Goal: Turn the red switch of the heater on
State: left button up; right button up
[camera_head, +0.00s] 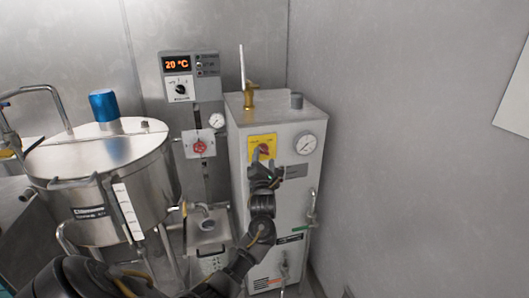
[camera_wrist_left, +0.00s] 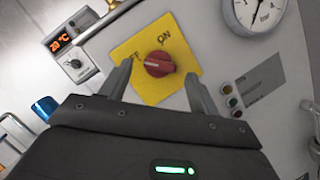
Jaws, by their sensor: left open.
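The heater (camera_head: 255,200) is a tall grey cabinet in the middle of the head view. Its red switch (camera_wrist_left: 159,64) is a round knob on a yellow plate (camera_wrist_left: 140,85) marked OFF and ON. In the head view the red switch (camera_head: 264,148) shows just above my left gripper (camera_head: 264,160). In the left wrist view my left gripper (camera_wrist_left: 160,82) is open, with one finger on each side of the knob's lower part. I cannot tell whether the fingers touch the knob. My right gripper is not in view.
A pressure gauge (camera_head: 306,143) and small buttons (camera_wrist_left: 231,101) sit right of the plate. A control box (camera_head: 190,77) reading 20 °C and a red valve wheel (camera_head: 200,147) are on the left. A steel tank (camera_head: 105,180) stands further left.

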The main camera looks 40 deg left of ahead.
aim_at(264, 150)
pick_arm(q)
jog(key=shift+x, duration=1.4)
jog(key=c, duration=1)
